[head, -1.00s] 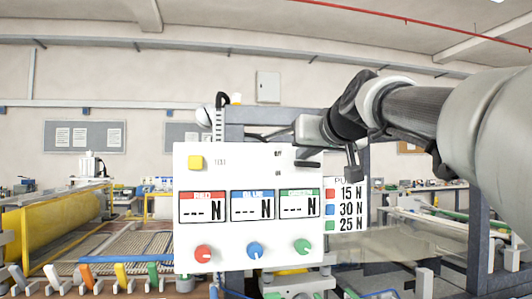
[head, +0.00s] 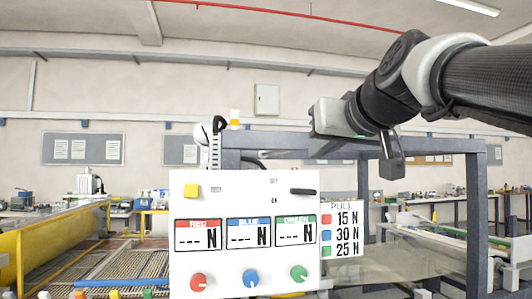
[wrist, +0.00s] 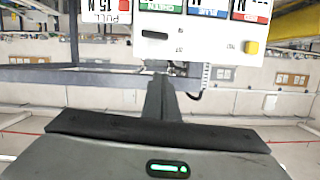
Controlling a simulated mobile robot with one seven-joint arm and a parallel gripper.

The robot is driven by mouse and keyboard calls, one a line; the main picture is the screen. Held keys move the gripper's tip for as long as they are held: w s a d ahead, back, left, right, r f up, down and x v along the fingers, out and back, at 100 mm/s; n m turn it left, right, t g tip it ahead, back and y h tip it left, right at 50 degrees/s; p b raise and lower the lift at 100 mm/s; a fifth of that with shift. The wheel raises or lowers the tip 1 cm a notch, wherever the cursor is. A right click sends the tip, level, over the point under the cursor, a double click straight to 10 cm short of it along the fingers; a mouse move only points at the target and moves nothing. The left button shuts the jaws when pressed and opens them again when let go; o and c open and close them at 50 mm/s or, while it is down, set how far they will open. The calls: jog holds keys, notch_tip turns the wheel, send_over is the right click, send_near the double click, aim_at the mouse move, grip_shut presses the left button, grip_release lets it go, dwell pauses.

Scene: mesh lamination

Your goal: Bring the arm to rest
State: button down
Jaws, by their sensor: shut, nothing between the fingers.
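My gripper (head: 335,118) is raised above the top right of a white control panel (head: 180,262) in the head view. The panel carries a yellow button (head: 191,190), a black switch (head: 302,192) marked OFF and ON, three displays reading "--- N", and a red knob (head: 199,282), a blue knob (head: 250,278) and a green knob (head: 299,273). The gripper is apart from the panel.
A PULL sign (head: 342,207) beside the panel lists red 15 N, blue 30 N, green 25 N. A grey metal frame (head: 478,210) stands behind and right. A yellow roller (head: 35,258) lies left.

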dwell(0.4)
jog(key=s+d+f+m+g+h, duration=0.1)
jog(key=s+f+g, duration=0.2)
jog(key=s+f, duration=0.75)
jog(key=s+f+g+h, duration=0.1)
jog(key=s+f+g, duration=0.25)
jog(key=f, duration=1.45)
jog(key=s+d+f+m+g+h, duration=0.1)
jog(key=s+f+g, duration=0.2)
jog(key=s+f, duration=0.8)
jog(key=w+r+p, duration=0.3)
jog(key=r+p, duration=1.5)
jog(key=p, duration=0.2)
jog(key=shift+w, duration=0.15)
